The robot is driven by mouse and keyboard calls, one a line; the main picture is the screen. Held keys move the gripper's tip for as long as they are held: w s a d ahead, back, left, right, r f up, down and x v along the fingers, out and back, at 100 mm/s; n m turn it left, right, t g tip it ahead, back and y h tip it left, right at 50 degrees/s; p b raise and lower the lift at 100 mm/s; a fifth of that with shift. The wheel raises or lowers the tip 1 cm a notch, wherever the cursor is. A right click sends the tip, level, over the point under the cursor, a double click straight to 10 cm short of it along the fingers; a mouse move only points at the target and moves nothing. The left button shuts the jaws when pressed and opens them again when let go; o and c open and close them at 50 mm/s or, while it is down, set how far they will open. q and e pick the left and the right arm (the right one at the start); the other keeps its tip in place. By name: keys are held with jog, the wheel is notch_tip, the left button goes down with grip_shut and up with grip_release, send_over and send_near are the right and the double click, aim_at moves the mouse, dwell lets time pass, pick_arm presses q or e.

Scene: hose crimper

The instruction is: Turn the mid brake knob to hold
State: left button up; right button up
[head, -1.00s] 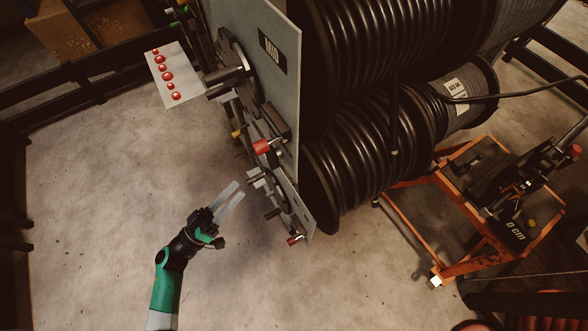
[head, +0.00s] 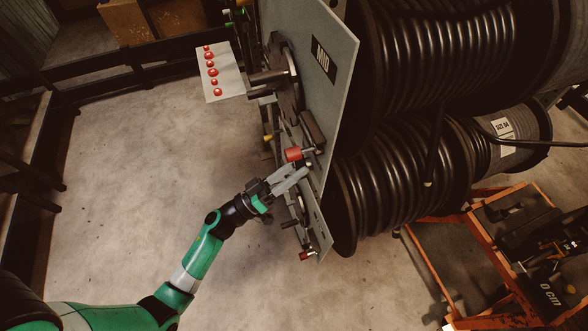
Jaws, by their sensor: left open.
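The grey panel (head: 338,105) with the MID label (head: 322,62) stands in front of the upper hose reel. A red knob (head: 292,154) sticks out to the left near the panel's lower end; it looks like the mid brake knob. Its pointer or marking is too small to read. My left gripper (head: 288,178) is open, with its pale fingers just below the red knob. The fingers look empty; whether they touch anything there cannot be told. A second, smaller red knob (head: 306,256) sits lower, on another panel. My right gripper is not in view.
A plate with several red buttons (head: 212,72) juts out at upper left. Black hose reels (head: 400,190) fill the space behind the panels. An orange cart (head: 470,290) stands at lower right. The concrete floor (head: 140,170) at left is clear.

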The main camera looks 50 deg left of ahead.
pick_arm(q)
jog(key=shift+c, duration=0.3)
grip_shut()
jog(key=shift+m+h, duration=0.4)
jog(key=shift+m, duration=0.2)
jog(key=m+g+h, duration=0.1)
jog(key=m+h, duration=0.1)
jog(key=m, duration=0.3)
jog(key=m+g+h, duration=0.1)
jog(key=m+h, duration=0.2)
jog(key=m, duration=0.2)
jog(key=m+g+h, duration=0.1)
jog(key=m+h, duration=0.1)
jog(key=m, duration=0.4)
jog(key=shift+w+a+h, duration=0.1)
jog(key=shift+a+h, duration=0.2)
jog(key=shift+m, duration=0.3)
